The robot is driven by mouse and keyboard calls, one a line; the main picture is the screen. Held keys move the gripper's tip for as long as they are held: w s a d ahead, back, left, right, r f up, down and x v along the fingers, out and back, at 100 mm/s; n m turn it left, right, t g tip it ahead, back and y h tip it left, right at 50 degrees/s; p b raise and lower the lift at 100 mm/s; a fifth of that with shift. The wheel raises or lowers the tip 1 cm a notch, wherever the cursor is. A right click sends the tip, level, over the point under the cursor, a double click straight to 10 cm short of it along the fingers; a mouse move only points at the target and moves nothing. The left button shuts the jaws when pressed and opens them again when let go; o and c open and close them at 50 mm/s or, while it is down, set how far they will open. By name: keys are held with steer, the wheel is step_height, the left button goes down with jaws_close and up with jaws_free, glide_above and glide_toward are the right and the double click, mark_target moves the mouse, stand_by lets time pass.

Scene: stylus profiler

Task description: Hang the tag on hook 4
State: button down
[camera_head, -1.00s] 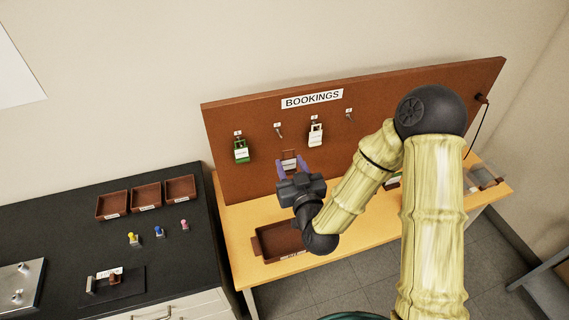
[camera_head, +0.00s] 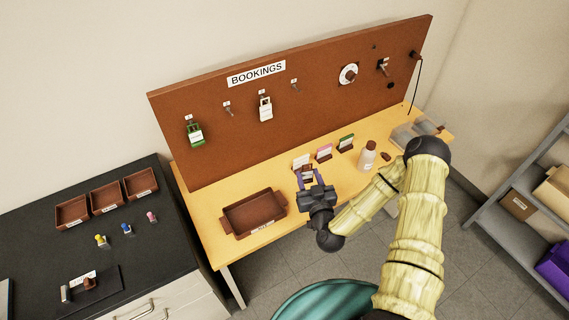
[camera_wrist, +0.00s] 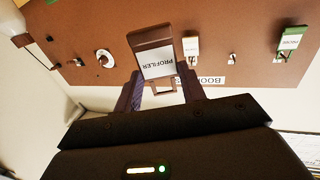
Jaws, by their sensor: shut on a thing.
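My gripper (camera_head: 306,178) is shut on a brown tag (camera_wrist: 150,37) with a white label reading PROFILER, seen upside down between the purple fingers in the wrist view. In the head view the gripper is in front of and below the brown BOOKINGS board (camera_head: 330,105), right of the hook row. The fourth hook from the left (camera_head: 294,84) is bare. The second hook (camera_head: 228,109) is also bare. A green tag (camera_head: 195,134) hangs on the first hook and a white tag (camera_head: 265,109) on the third. The held tag appears apart from the board.
A brown tray (camera_head: 253,213) sits on the yellow table, left of my gripper. Small card stands (camera_head: 324,153) and a white bottle (camera_head: 367,156) are to its right. A round white dial (camera_head: 348,74) is on the board. A black counter (camera_head: 150,255) stands at the left.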

steer(key=s+d+f+m+h+b, duration=0.1)
steer(key=d+f+b, duration=0.3)
steer(key=f, duration=0.5)
steer(key=s+d+f+m+h+b, duration=0.2)
steer(key=d+f+b, duration=0.3)
steer(key=f, duration=0.5)
steer(key=shift+s+t+h+b, duration=0.35)
steer(key=shift+s+h, duration=0.35)
steer(key=shift+s, duration=0.15)
steer(key=shift+s+f, duration=0.1)
steer(key=shift+s, duration=0.05)
